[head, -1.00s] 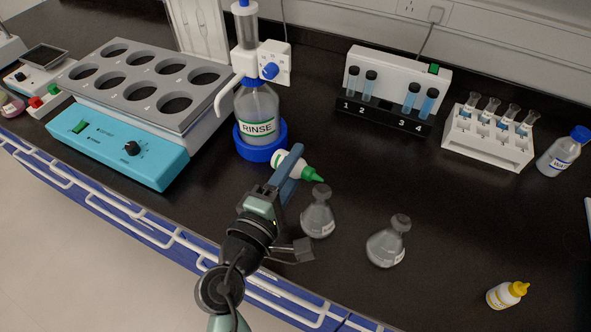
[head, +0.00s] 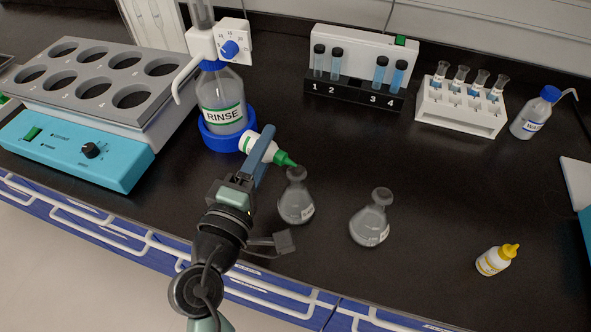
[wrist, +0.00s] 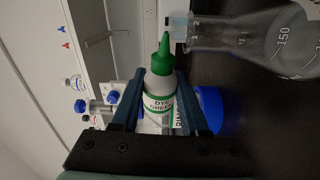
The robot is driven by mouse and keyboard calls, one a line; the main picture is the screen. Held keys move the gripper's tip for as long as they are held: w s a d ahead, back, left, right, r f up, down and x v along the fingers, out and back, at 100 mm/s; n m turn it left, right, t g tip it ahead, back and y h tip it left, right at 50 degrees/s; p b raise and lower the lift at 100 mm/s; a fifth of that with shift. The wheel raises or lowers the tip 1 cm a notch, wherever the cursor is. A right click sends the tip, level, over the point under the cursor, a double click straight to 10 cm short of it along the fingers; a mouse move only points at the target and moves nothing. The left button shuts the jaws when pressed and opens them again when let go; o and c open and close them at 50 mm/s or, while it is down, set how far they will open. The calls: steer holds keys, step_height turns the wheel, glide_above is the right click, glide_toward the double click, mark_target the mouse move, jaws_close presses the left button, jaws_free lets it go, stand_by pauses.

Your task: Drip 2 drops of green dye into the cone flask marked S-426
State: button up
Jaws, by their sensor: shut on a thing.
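My gripper (head: 263,152) is shut on the green dye bottle (head: 252,144), a white bottle with a green tip. The bottle is tilted, its tip pointing right and down just above the mouth of the left cone flask (head: 296,202). In the wrist view, the bottle (wrist: 160,104) reads DYE GREEN and its tip is close to the mouth of a flask (wrist: 245,38); contact cannot be told. A second cone flask (head: 370,222) stands to the right. Both flasks are upright, with labels too small to read. No drop is visible.
A RINSE bottle (head: 222,98) in a blue holder stands behind my gripper. A blue heating block unit (head: 75,150) is at left. A yellow-capped bottle (head: 494,261) is at front right. Tube racks (head: 353,92) and a wash bottle (head: 533,115) stand at the back.

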steer(key=shift+m, duration=0.3)
steer(key=shift+m+b, duration=0.3)
steer(key=shift+b, duration=0.35)
steer(key=shift+s+d+r+m+b, duration=0.15)
steer(key=shift+r+m+b, duration=0.15)
steer(key=shift+m+b, duration=0.5)
steer(key=shift+r+m+h+b, duration=0.3)
steer(key=shift+r+m+b, duration=0.25)
steer(key=shift+r+m, duration=0.05)
steer(key=shift+t, duration=0.3)
steer(key=shift+p, duration=0.35)
stand_by(0.5)
